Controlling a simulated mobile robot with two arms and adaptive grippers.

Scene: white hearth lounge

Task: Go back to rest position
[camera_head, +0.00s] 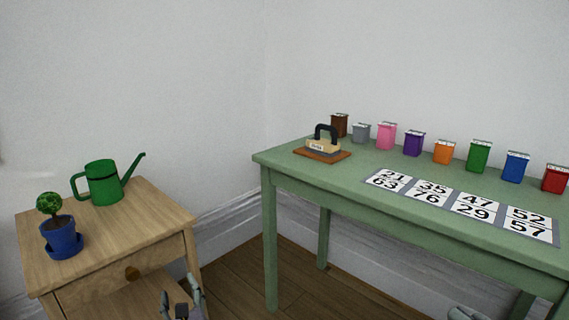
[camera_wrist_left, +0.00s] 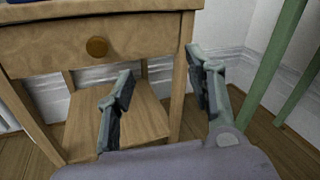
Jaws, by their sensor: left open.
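My left gripper (camera_head: 181,292) is open and empty at the bottom of the head view, in front of the wooden side table (camera_head: 150,205). In the left wrist view its two fingers (camera_wrist_left: 160,75) stand apart, in front of the table's drawer and lower shelf, with nothing between them. A grey piece of what looks like my right gripper (camera_head: 466,313) shows at the bottom edge, below the green table (camera_head: 330,175). Most of it is out of frame, so its jaws cannot be made out.
A green watering can (camera_head: 104,184) and a potted plant in a blue pot (camera_head: 62,238) stand on the side table. The green table holds a stamp-like block on a brown base (camera_head: 322,152), number cards (camera_head: 432,192) and several colored bins (camera_head: 414,144). Floor (camera_head: 300,275) shows between the tables.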

